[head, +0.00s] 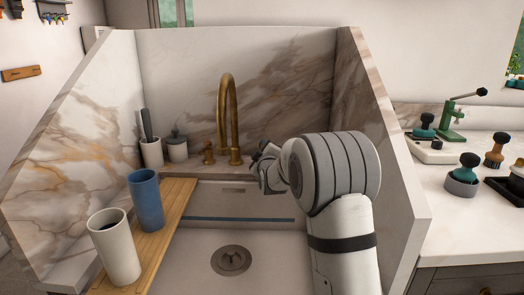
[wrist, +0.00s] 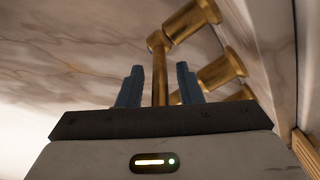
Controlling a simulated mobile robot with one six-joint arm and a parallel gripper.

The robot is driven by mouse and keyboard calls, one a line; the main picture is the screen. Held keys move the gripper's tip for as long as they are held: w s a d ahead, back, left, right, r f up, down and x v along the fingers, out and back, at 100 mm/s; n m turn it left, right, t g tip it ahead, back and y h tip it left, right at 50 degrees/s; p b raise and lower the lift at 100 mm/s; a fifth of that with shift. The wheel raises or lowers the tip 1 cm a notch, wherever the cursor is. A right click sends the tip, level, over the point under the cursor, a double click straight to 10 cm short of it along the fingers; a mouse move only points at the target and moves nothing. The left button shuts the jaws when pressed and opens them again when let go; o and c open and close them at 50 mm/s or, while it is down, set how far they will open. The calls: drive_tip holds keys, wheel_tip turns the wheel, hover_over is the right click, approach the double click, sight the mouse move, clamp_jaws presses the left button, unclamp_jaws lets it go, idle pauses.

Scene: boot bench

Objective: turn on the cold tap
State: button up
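A brass tap with a tall curved spout (head: 228,105) stands at the back of the sink. It has a left handle (head: 208,155) and a right handle (head: 235,156) at its base; no hot or cold mark is readable. My gripper (head: 260,152) is just right of the right handle, its tips partly hidden by my wrist. In the wrist view my gripper (wrist: 160,85) is open, its two dark blue fingers apart. A thin brass lever (wrist: 160,70) shows between them, with a visible gap on both sides. Whether it lies fully within the fingers' reach is unclear.
The white sink basin (head: 205,262) lies below, with a drain (head: 231,260). A wooden board (head: 160,235) at left bears a blue cup (head: 146,200) and a white cup (head: 115,248). Marble walls enclose the back and sides; the right wall (head: 375,130) is close to my arm.

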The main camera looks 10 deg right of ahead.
clamp_jaws()
idle(0.3)
